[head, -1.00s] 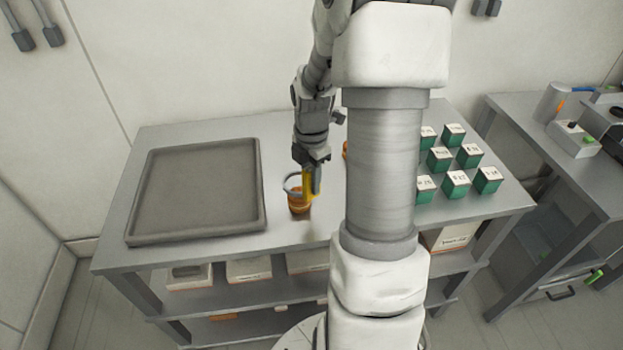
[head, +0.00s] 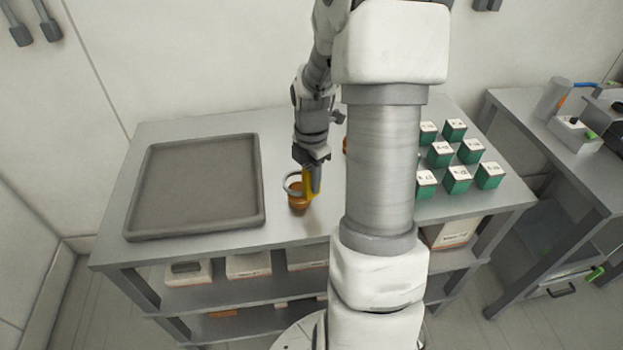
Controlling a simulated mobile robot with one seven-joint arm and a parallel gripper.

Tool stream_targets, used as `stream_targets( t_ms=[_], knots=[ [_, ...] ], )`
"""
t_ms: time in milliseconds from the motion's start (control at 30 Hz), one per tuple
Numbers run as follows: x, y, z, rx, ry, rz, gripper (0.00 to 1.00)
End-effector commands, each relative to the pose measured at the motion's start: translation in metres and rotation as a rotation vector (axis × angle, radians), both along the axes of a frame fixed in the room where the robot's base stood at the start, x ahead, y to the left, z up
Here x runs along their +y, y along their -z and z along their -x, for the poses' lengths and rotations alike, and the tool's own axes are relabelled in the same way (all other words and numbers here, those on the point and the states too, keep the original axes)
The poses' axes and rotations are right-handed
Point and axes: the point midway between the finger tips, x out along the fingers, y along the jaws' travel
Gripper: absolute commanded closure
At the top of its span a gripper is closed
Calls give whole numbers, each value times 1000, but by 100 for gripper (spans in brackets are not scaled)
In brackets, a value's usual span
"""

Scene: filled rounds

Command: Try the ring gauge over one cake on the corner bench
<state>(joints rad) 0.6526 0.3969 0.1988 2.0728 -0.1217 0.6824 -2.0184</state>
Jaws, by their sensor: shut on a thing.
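My gripper (head: 311,167) is shut on the yellow handle of the ring gauge (head: 308,181), in the middle of the steel bench (head: 215,243). The gauge's grey ring (head: 286,186) sticks out to the left of the handle, at the upper part of an orange-brown cake (head: 298,201) on the bench top. I cannot tell whether the ring is around the cake or just above it. Another orange-brown thing (head: 345,146), perhaps a second cake, shows behind, mostly hidden by my arm.
An empty grey tray (head: 258,190) lies on the bench's left. Several green boxes with white labelled tops (head: 457,174) stand on the right, some partly hidden by my arm. Boxes (head: 248,264) sit on the shelf below. Another bench (head: 520,118) stands at the far right.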

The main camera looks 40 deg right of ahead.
Motion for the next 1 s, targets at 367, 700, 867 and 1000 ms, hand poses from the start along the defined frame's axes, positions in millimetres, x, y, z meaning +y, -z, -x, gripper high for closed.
stream_targets(
  t_ms=[367, 700, 867, 1000],
  knots=[
    [0, 5, 0, 0, 0, 0, 100],
    [0, 12, 0, 0, 0, 0, 100],
    [0, 15, 0, 0, 0, 0, 100],
    [0, 18, 0, 0, 0, 0, 100]
  ],
)
